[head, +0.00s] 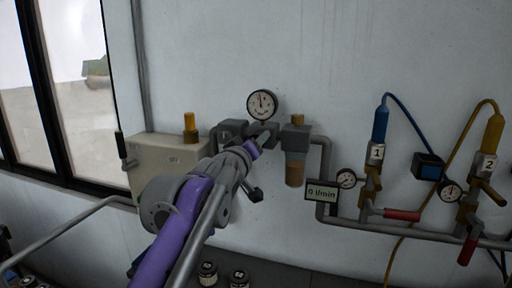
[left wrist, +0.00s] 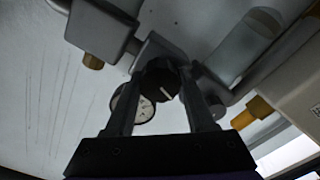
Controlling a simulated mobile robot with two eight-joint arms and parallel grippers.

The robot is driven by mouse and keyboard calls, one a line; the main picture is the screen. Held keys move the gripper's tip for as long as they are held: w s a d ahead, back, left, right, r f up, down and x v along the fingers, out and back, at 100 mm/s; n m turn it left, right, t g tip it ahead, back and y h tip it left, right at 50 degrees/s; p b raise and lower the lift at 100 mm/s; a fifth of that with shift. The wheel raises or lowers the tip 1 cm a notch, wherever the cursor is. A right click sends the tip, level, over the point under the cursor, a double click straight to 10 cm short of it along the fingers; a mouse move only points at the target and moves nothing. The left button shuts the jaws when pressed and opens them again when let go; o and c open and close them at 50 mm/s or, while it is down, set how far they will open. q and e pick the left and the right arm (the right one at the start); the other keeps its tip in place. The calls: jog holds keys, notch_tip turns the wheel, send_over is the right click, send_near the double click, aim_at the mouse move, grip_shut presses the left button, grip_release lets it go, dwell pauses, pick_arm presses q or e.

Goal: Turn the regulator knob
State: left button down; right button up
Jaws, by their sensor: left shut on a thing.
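The regulator knob (left wrist: 160,80) is a black round knob with a white mark, seen in the left wrist view between my two gripper fingers. My left gripper (left wrist: 162,88) is shut on it, one finger on each side. In the head view my left gripper (head: 258,147) reaches the regulator just below the round pressure gauge (head: 262,104), and the arm hides the knob there. The gauge (left wrist: 145,108) also shows behind the fingers in the left wrist view. My right gripper is in neither view.
A beige box (head: 158,160) with a brass fitting (head: 190,126) is left of the regulator. Blue (head: 380,124) and yellow (head: 492,134) hose fittings hang farther right.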

pick_arm(q)
jog(key=n+b, duration=0.1)
jog(key=n, duration=0.3)
jog(key=shift+f+n, duration=0.1)
jog(key=shift+n, duration=0.2)
jog(key=n+b, duration=0.1)
jog(key=n, duration=0.4)
jog(key=shift+n, duration=0.3)
jog(key=n+b, duration=0.1)
jog(key=n, duration=0.3)
jog(key=n+b, duration=0.1)
jog(key=n, duration=0.4)
jog(key=shift+n, duration=0.3)
jog(key=shift+c, duration=1.3)
grip_release()
